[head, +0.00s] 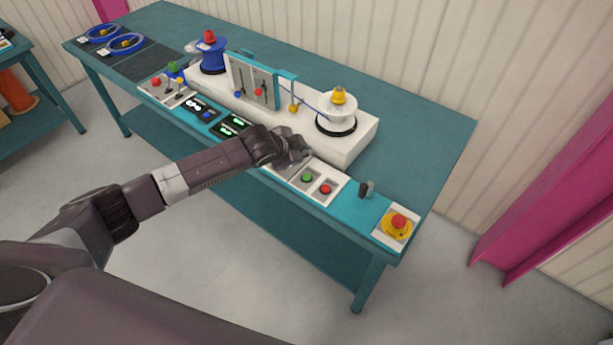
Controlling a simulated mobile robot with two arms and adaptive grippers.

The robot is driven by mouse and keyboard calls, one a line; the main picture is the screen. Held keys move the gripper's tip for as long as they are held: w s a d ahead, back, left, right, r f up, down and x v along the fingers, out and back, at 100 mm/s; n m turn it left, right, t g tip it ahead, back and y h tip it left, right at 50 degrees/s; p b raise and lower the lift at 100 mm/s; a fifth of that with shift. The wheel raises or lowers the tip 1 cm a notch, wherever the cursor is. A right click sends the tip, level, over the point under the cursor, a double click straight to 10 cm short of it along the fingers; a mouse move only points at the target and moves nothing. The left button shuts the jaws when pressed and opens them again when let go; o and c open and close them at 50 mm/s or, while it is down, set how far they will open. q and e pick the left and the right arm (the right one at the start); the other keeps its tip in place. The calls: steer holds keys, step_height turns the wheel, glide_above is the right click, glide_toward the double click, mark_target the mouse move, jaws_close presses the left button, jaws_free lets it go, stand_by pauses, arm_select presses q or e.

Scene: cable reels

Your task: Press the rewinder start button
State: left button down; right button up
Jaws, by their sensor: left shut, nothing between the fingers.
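The rewinder (345,152) is a white machine with a blue reel (213,57) at its left end and a white reel (337,112) at its right end. On the teal control strip in front, a green button (307,178) sits beside a red button (326,189) on a pale panel. I take the green one as the start button. My left gripper (301,156) is shut and empty, just behind and above the green button in the picture. I cannot tell whether it touches the panel. It hides the panel's left part. My right gripper is not in view.
A red emergency stop on a yellow plate (386,231) sits at the strip's right end. A small dark lever (364,190) stands before it. Switches and displays (233,125) line the strip's left part. The teal bench (420,135) is bare at the right.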

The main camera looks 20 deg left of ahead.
arm_select(q)
steer(key=b, duration=0.8)
glide_above(306, 178)
step_height(306, 178, down, 8)
steer(key=shift+a+r, duration=0.1)
steer(key=shift+f, duration=0.45)
steer(key=shift+f, duration=0.2)
stand_by(0.4)
steer(key=shift+f, duration=0.25)
